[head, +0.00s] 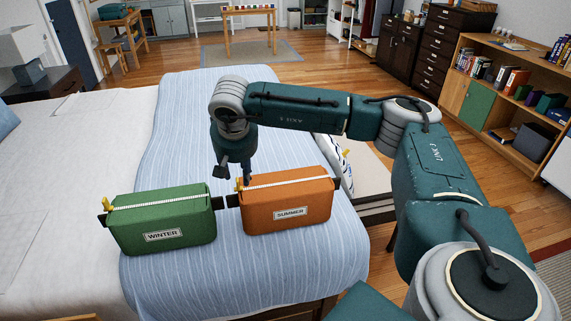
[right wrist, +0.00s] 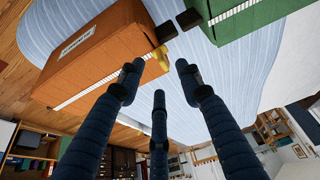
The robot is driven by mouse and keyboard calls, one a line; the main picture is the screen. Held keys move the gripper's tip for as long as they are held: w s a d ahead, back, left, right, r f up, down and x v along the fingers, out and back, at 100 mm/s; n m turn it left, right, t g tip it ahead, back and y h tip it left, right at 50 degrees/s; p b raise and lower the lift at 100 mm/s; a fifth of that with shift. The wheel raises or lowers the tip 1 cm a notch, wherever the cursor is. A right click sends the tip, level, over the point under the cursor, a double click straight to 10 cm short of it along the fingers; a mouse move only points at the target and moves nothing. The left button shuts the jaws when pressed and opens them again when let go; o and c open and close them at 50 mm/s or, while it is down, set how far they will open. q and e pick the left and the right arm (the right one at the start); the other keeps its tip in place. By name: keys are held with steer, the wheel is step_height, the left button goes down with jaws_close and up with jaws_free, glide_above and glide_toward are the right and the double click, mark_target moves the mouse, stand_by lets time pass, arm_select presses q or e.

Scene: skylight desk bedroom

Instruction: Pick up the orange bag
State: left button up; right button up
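The orange bag (head: 262,212), labelled SUMMER, sits upright on a blue striped blanket, with a white zipper along its top and a dark tab at its left end. It also shows in the right wrist view (right wrist: 95,48), upper left. My right gripper (head: 236,172) points down at the back of the bag's left end. In the right wrist view my right gripper (right wrist: 158,76) has its fingers spread, with nothing between them. The bag's yellow zipper pull (right wrist: 163,58) lies just beyond the fingertips; whether they touch cannot be told. My left gripper is not in view.
A green bag (head: 190,228), labelled WINTER, stands close to the left of the orange bag; their end tabs nearly meet. The blue striped blanket (head: 180,110) lies on the bed with free room behind the bags. Shelves (head: 505,100) stand at the right.

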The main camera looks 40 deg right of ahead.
mark_target(240, 189)
steer(key=p+x, duration=0.1)
steer(key=x, duration=0.3)
steer(key=shift+a+f, duration=0.1)
steer(key=shift+f, duration=0.15)
steer(key=shift+r, duration=0.1)
jaws_close()
